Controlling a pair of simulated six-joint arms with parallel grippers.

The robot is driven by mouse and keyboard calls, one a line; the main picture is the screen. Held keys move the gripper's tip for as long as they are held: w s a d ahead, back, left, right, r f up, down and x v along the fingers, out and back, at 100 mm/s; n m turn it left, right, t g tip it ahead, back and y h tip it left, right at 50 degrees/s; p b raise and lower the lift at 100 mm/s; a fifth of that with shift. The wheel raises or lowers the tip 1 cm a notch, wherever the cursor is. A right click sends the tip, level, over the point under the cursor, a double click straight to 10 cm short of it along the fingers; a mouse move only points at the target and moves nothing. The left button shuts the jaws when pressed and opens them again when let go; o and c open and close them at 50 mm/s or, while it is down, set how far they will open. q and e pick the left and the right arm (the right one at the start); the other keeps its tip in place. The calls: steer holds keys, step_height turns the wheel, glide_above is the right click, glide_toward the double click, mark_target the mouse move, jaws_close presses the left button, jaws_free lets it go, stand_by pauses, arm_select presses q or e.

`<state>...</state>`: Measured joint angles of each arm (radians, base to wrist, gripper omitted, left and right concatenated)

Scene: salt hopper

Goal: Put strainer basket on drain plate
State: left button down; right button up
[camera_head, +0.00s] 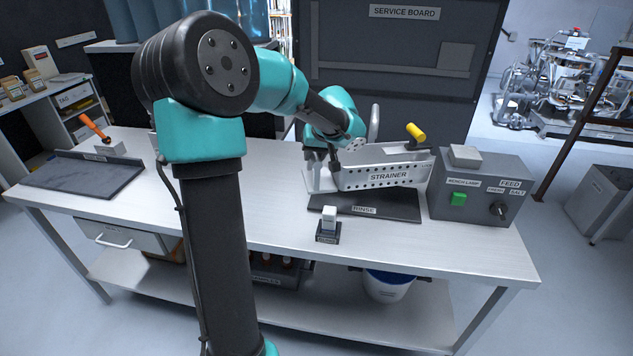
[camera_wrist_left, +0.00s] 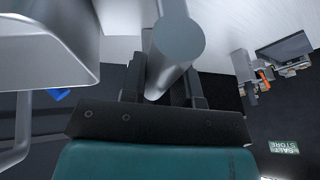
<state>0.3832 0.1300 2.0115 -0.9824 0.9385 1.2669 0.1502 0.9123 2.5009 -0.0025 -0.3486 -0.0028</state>
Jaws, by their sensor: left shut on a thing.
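The strainer basket (camera_head: 388,176) is a light metal, perforated tray labelled STRAINER, over a dark plate labelled RINSE (camera_head: 365,207). Whether it rests on that plate or hangs just above it, I cannot tell. My left gripper (camera_head: 322,163) is at the basket's left end. In the left wrist view the gripper (camera_wrist_left: 167,88) is shut on a grey round bar (camera_wrist_left: 178,40) that appears to be the basket's handle. Another dark plate (camera_head: 82,175) lies at the left end of the bench; its label is too small to read. My right gripper is not in view.
A small block on a dark base (camera_head: 328,226) stands in front of the RINSE plate. A grey FEED box (camera_head: 480,188) with a green button stands right of it. An orange-handled tool (camera_head: 95,127) stands behind the left plate. The bench (camera_head: 270,205) between the plates looks clear.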

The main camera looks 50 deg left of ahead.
arm_select(q)
steer(key=shift+w+a, duration=1.05)
steer(key=shift+w, duration=0.2)
step_height(320, 180, down, 7)
steer(key=shift+s+r, duration=0.1)
steer(key=shift+r, duration=0.1)
steer(key=shift+f, duration=0.4)
steer(key=shift+f, duration=2.3)
steer(key=c, duration=0.9)
jaws_free()
steer(key=shift+o, duration=0.2)
steer(key=shift+r, duration=0.1)
steer(key=v, duration=1.2)
